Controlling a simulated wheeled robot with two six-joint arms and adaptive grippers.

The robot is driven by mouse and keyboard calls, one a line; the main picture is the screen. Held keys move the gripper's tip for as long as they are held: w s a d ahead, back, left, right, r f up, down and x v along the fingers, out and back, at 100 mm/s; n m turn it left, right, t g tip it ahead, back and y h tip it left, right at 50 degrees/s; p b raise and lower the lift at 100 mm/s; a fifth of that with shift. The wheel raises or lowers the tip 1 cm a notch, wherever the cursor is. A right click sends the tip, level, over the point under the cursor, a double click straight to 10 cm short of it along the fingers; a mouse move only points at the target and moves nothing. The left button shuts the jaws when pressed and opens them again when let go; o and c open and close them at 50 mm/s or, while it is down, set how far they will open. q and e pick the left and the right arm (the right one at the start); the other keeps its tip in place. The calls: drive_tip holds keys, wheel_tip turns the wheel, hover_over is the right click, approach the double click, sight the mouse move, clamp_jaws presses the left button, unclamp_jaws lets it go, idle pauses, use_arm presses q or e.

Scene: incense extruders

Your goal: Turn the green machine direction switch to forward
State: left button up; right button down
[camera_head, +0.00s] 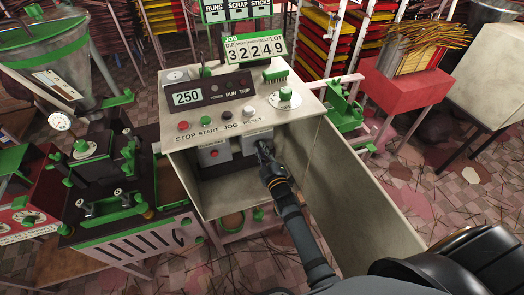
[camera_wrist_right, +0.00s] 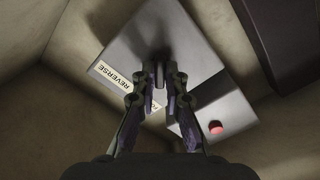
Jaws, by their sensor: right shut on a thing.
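The direction switch is on a grey box (camera_wrist_right: 190,45) inside the open-fronted bay under the green machine's control panel (camera_head: 225,100). A pale label reading REVERSE (camera_wrist_right: 115,76) shows on the box; a second label beside it is mostly covered by my finger. My right gripper (camera_wrist_right: 160,95) is at the box face, its fingers closed around the small switch knob, which they largely hide. In the head view my right gripper (camera_head: 263,152) reaches into the bay at the right-hand box (camera_head: 255,134). The knob's exact angle cannot be told. My left gripper is not in view.
A red button (camera_wrist_right: 216,128) sits close to the switch. A second grey box (camera_head: 214,153) with a red button is to the left. The bay's tall beige side wall (camera_head: 350,190) stands right of my arm. STOP, START, JOG and RESET buttons line the panel above.

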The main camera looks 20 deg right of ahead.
drive_tip(key=c, duration=1.4)
unclamp_jaws()
drive_tip(key=s, duration=1.2)
drive_tip(key=shift+d, duration=0.2)
